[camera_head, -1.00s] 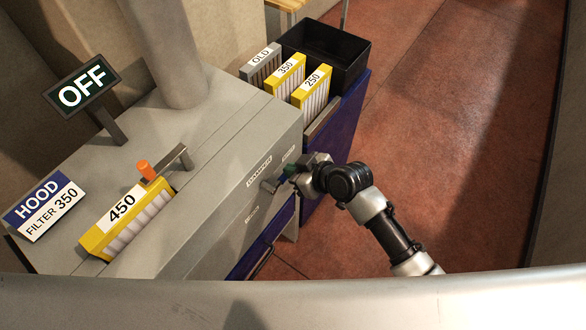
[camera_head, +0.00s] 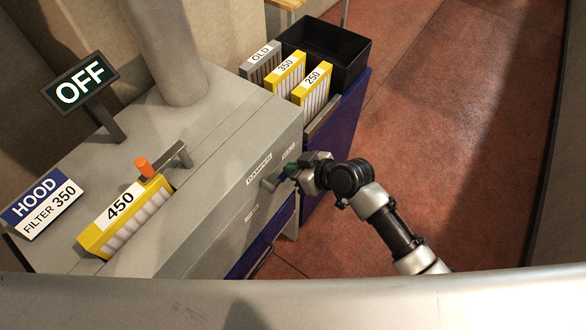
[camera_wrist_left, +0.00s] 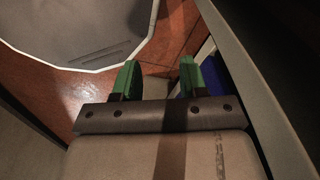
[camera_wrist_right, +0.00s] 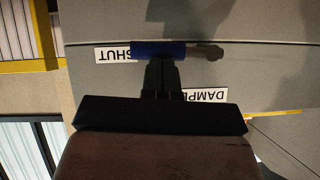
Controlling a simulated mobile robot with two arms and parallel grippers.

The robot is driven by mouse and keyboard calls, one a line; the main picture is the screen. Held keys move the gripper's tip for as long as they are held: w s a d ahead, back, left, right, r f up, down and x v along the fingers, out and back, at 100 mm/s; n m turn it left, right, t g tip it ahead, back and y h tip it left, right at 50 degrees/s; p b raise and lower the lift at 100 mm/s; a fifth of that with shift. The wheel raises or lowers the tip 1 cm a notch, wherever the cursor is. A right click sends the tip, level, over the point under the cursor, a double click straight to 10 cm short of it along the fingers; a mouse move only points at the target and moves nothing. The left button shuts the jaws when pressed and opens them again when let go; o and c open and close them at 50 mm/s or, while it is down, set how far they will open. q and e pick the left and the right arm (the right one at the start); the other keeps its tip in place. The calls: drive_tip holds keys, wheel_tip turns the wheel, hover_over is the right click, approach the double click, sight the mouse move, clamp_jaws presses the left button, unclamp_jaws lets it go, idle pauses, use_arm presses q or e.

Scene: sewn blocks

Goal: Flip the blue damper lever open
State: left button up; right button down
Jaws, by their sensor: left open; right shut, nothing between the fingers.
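The blue damper lever (camera_wrist_right: 158,48) lies across the front of the grey hood housing in the right wrist view, its blue grip beside the partly covered SHUT label (camera_wrist_right: 118,54). Its grey pivot end (camera_wrist_right: 207,52) is at the right there. In the head view the lever is mostly hidden by my right gripper (camera_head: 291,172). My right gripper is shut and empty; its fingertips, also in the right wrist view (camera_wrist_right: 161,66), are right at the blue grip. I cannot tell whether they touch. My left gripper (camera_wrist_left: 159,72) is open and empty, away from the lever.
An OFF sign (camera_head: 82,84) stands on the housing. A yellow 450 filter (camera_head: 125,218) sits in its slot near a HOOD FILTER 350 sign (camera_head: 42,205). Several filters and a black bin (camera_head: 325,52) stand behind. The red floor at right is clear.

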drive_tip(key=shift+f, duration=0.2)
wheel_tip(320, 180, down, 8)
drive_tip(key=s+a+m+g+y+b, duration=0.1)
drive_tip(key=m+g+y+b, duration=0.4)
drive_tip(key=b, duration=1.1)
drive_tip(key=shift+s+a+m+y, duration=0.35)
drive_tip(key=shift+s+m+y, duration=0.25)
drive_tip(key=shift+m+y, duration=1.8)
drive_tip(key=shift+r+m+h, duration=0.15)
drive_tip(key=shift+m+h, duration=0.35)
drive_tip(key=shift+m, duration=0.2)
drive_tip(key=shift+b, duration=0.35)
